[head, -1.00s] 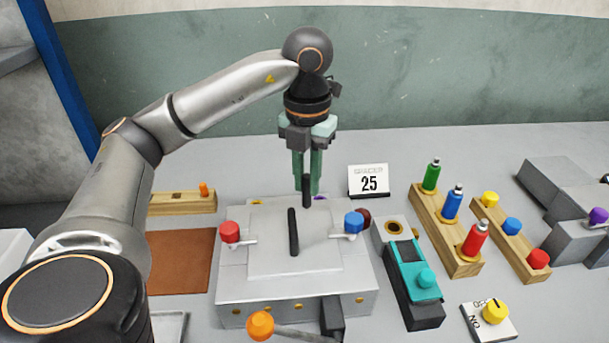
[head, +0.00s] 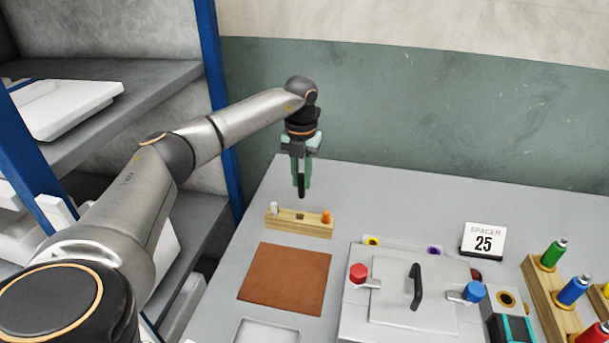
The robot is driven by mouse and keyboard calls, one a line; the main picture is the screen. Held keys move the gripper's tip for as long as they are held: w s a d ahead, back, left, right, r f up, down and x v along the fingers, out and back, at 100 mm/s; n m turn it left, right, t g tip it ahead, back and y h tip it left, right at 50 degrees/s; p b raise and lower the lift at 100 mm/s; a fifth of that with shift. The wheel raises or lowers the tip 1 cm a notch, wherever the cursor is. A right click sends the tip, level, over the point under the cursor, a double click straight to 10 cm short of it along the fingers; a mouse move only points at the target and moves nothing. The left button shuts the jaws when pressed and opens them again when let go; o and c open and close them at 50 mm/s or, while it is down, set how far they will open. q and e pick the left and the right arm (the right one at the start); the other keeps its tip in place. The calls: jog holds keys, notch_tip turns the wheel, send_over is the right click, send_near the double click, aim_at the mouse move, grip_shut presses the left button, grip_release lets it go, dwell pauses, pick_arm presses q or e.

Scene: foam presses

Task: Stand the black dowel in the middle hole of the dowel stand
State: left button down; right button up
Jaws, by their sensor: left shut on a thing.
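The dowel stand (head: 284,225) is a long wooden block at the back left of the table. A white dowel (head: 274,208) stands at its left end and an orange dowel (head: 326,216) at its right end. The middle hole (head: 300,216) between them shows dark and empty. My left gripper (head: 301,178) points down above the stand, shut on the black dowel (head: 301,187). The dowel hangs upright, its lower end apparently above the middle of the stand; the exact gap is hard to tell. My right gripper is not in view.
A brown mat (head: 285,279) lies in front of the stand. The grey press (head: 393,320) with a black handle, red knob and blue knob stands to the right. Shelves (head: 150,85) rise at left.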

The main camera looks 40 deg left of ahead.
aim_at(299, 195)
pick_arm(q)
jog(key=shift+s+a, duration=0.1)
jog(key=shift+a, duration=0.25)
jog(key=shift+d, duration=0.1)
jog(key=shift+f, duration=0.2)
jog(key=shift+f+b, duration=1.45)
jog(key=shift+f, duration=1.3)
jog(key=shift+p, duration=0.85)
jog(key=shift+f+b, duration=1.35)
jog(key=shift+f, duration=1.05)
jog(key=c, duration=0.7)
grip_release()
